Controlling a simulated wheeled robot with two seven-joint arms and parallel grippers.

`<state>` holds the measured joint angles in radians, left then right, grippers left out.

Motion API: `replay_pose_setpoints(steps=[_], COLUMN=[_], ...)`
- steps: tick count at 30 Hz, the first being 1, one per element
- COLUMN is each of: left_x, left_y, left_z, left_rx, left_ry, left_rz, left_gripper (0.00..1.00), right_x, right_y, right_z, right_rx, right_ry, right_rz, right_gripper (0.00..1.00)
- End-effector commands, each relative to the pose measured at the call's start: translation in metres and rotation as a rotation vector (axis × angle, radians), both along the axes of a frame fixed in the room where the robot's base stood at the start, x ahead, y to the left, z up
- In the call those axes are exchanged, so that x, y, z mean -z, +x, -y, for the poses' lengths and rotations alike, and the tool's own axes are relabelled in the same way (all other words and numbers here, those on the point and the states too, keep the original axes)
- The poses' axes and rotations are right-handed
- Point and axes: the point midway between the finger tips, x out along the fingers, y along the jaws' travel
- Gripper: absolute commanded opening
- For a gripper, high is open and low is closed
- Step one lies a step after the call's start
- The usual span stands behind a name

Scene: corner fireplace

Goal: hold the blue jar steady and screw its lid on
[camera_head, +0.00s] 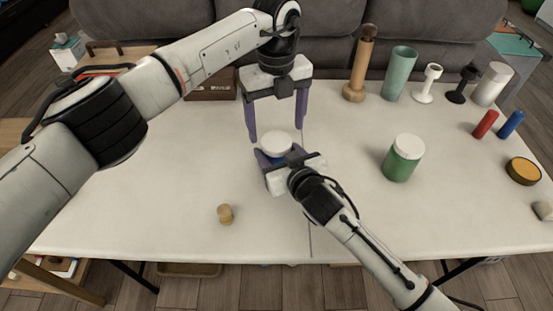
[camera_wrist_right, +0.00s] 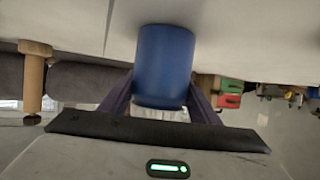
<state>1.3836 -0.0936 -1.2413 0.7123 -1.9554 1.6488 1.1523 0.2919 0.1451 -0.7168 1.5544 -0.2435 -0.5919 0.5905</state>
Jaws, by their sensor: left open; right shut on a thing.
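The blue jar (camera_head: 277,160) stands near the middle of the white table, and its body shows large in the right wrist view (camera_wrist_right: 165,62). My right gripper (camera_head: 281,157) is shut on the jar's body, with a purple finger on either side. A round white lid (camera_head: 277,143) shows at the top of the jar; I cannot tell whether it is threaded on. My left gripper (camera_head: 275,139) points down from above, open, its purple fingertips apart on either side behind or around the lid. It does not appear to grip the lid.
A green jar with a white lid (camera_head: 404,158) stands to the right. A small wooden knob (camera_head: 225,214) lies at front left. Several cylinders and holders line the back right, with red (camera_head: 485,124) and blue (camera_head: 511,124) pieces near the right edge.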

Motion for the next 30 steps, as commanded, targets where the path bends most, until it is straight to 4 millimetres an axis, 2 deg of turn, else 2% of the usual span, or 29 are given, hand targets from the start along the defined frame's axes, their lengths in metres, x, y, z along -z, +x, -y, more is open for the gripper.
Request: replay_pose_setpoints(steps=[3, 9, 13, 23, 26, 30], left_x=[-0.008, -0.008, -0.008, -0.011, -0.022, -0.049], left_y=[0.000, 0.000, 0.000, 0.000, 0.000, 0.001], left_z=[0.000, 0.000, 0.000, 0.000, 0.000, 0.000], left_rx=[0.000, 0.000, 0.000, 0.000, 0.000, -0.001], left_ry=[0.000, 0.000, 0.000, 0.000, 0.000, 0.000], left_rz=[0.001, 0.000, 0.000, 0.001, 0.002, 0.004], left_gripper=[0.78, 0.79, 0.99, 0.99, 0.99, 0.99], right_x=[0.001, 0.001, 0.001, 0.001, 0.001, 0.001], right_y=[0.000, 0.000, 0.000, 0.000, 0.000, 0.000], right_z=[0.000, 0.000, 0.000, 0.000, 0.000, 0.000], right_rx=[0.000, 0.000, 0.000, 0.000, 0.000, 0.000], right_ry=[-0.001, -0.001, -0.001, -0.001, -0.001, -0.001], right_rz=[-0.002, -0.002, -0.002, -0.002, -0.002, -0.002], right_gripper=[0.00, 0.00, 0.00, 0.00, 0.00, 0.00])
